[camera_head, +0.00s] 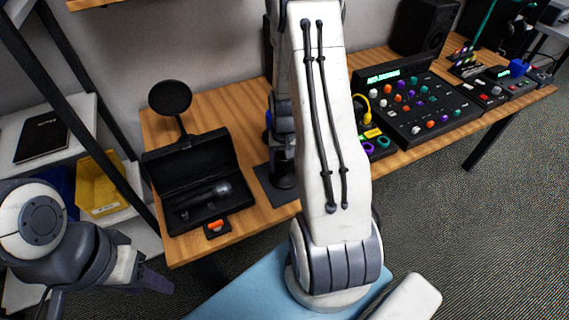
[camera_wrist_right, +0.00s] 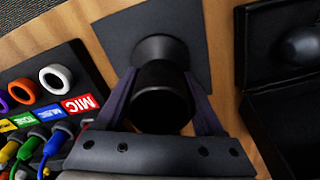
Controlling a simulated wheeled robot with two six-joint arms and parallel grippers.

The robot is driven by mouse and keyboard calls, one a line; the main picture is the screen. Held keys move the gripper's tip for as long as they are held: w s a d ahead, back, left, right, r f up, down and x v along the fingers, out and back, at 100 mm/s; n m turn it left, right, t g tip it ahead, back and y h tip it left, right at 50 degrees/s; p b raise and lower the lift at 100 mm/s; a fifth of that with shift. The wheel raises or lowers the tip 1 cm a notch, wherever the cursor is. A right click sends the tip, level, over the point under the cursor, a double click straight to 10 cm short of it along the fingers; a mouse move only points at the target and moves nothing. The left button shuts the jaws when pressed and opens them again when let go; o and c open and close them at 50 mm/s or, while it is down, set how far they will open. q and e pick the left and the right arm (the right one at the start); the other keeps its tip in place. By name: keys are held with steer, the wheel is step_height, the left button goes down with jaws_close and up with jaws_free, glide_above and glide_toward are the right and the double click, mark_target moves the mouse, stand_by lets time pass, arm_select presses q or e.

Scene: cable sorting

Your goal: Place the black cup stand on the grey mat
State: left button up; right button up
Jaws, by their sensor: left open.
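The grey mat (camera_head: 268,190) lies on the wooden table, partly hidden by my right arm in the head view. It also shows in the right wrist view (camera_wrist_right: 120,38). The black cup stand (camera_wrist_right: 160,92) is over the mat, with its flared end against or very near the mat's surface. My right gripper (camera_wrist_right: 158,78) has a finger along each side of the stand and appears shut on it. In the head view the stand (camera_head: 285,181) is a dark shape below the right gripper, largely hidden. My left gripper (camera_head: 152,280) is open and empty, low at the left, off the table.
An open black case (camera_head: 160,160) with a microphone (camera_head: 205,197) stands left of the mat. A round black disc on a stalk (camera_head: 170,98) rises behind it. A mixer (camera_head: 415,105) and coloured cable ends (camera_wrist_right: 30,145) are to the right. Shelves with a yellow bin (camera_head: 102,188) stand at the left.

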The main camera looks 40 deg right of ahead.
steer(key=o, duration=0.3)
steer(key=shift+r, duration=0.2)
step_height(320, 180, up, 12)
stand_by(0.3)
steer(key=s+a+r+n, duration=0.1)
steer(key=a+r+n, duration=0.2)
steer(key=a, duration=0.7)
steer(key=s+a+r+n, duration=0.15)
steer(key=a+n, duration=0.25)
steer(key=a, duration=0.5)
steer(key=s+a+r+n+y, duration=0.1)
steer(key=s+a+r+n, duration=0.2)
steer(key=s+a+n, duration=0.4)
steer(key=s+a, duration=0.5)
steer(key=s, duration=0.2)
steer(key=shift+s+r+n, duration=0.2)
steer(key=shift+s+n, duration=0.1)
steer(key=shift+s, duration=0.1)
